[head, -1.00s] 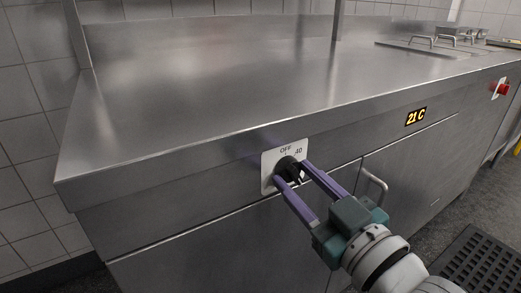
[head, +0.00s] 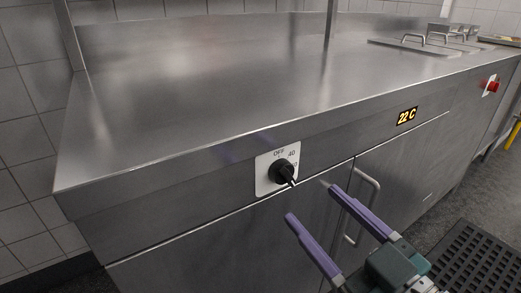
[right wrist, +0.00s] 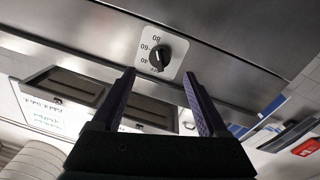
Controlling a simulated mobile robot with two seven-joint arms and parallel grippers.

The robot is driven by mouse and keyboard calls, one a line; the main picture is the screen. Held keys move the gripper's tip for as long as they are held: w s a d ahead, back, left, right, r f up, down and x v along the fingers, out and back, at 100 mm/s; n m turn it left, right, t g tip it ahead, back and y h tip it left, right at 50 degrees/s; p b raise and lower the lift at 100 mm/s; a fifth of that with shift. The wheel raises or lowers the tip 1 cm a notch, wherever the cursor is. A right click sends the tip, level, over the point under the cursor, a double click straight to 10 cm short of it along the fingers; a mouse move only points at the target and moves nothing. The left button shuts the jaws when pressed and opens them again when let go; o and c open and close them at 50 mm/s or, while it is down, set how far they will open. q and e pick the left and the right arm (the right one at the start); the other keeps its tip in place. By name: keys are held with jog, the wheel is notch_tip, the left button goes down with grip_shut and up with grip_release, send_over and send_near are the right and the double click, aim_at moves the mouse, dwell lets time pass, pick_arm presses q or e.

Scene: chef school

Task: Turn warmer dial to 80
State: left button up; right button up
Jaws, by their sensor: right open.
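The black warmer dial (head: 281,173) sits on a white plate (head: 262,183) on the steel front panel. In the head view its pointer aims to the lower right, below a partly covered number ending in 0. OFF is at the top of the plate and 40 at the upper right. My right gripper (head: 309,202) is open and empty, apart from the dial, to its lower right. In the right wrist view the dial (right wrist: 160,55) shows upside down beyond the open fingers (right wrist: 159,73). My left gripper is not in view.
A red knob (head: 493,86) is farther right. A cabinet door handle (head: 370,205) juts out beside my right gripper. The steel counter top (head: 215,80) is bare near the dial.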

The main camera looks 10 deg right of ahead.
jog(key=shift+v, duration=1.55)
